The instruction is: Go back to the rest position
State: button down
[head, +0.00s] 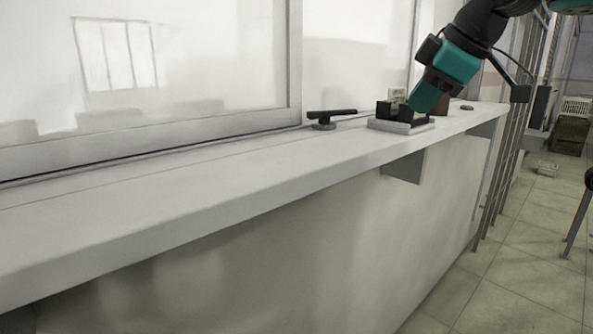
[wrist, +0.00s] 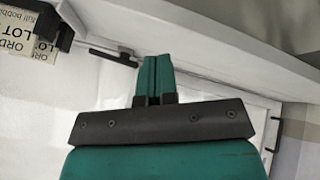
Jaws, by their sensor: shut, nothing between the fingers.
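My gripper (wrist: 154,62) shows in the wrist view with its two teal fingers together and nothing between them. In the head view my gripper (head: 428,97) is at the upper right, angled down over a small grey fixture (head: 392,127) on the white ledge. The fingertips are hard to make out there, so I cannot tell whether they touch the fixture. A black block (head: 384,112) stands on the fixture, with a pale labelled piece (head: 398,96) behind it.
The long white ledge (head: 200,180) runs below a window; its near stretch is bare. A black handle (head: 331,114) is on the window side, left of the fixture. A small dark item (head: 466,107) lies to the right. In the wrist view, printed labels (wrist: 20,38) are at upper left.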

jog(key=s+a+f+m+g, duration=0.2)
jog(key=s+f+m, duration=0.1)
jog(key=s+f, duration=0.7)
jog(key=s+a+f+m+g, duration=0.3)
jog(key=s+f, duration=0.7)
jog(key=s, duration=0.7)
jog(key=shift+f+m+g, duration=0.25)
jog(key=shift+m+g, duration=0.05)
jog(key=shift+s, duration=0.15)
